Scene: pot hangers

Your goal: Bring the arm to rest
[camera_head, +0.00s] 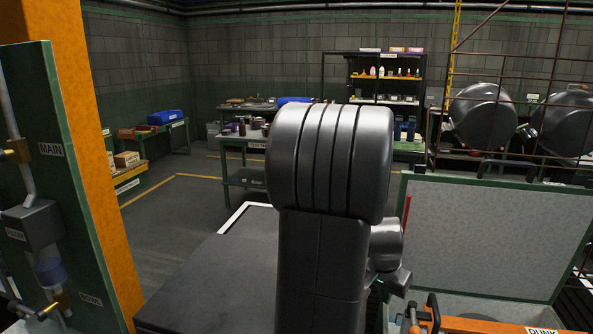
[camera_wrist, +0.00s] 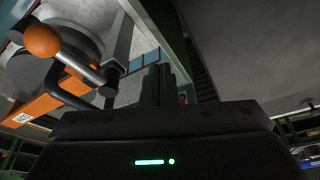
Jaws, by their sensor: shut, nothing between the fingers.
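In the camera_head view my arm fills the middle, folded upright, and hides much of the floor and workspace behind it. A small grey wrist part with a green light shows beside it at the right; the fingertips are hidden there. In the camera_wrist view the dark body of my gripper (camera_wrist: 158,86) spans the bottom, with a green light on it. Its narrow fingers stand together above the body, shut and holding nothing.
An orange-framed station labelled DUNK (camera_head: 541,331) with a pale panel (camera_head: 490,235) stands close at the right. An orange post (camera_head: 85,140) with a green MAIN panel (camera_head: 52,190) stands at the left. An orange ball-ended lever (camera_wrist: 42,40) is near my wrist. Open floor (camera_head: 175,230) lies left of centre.

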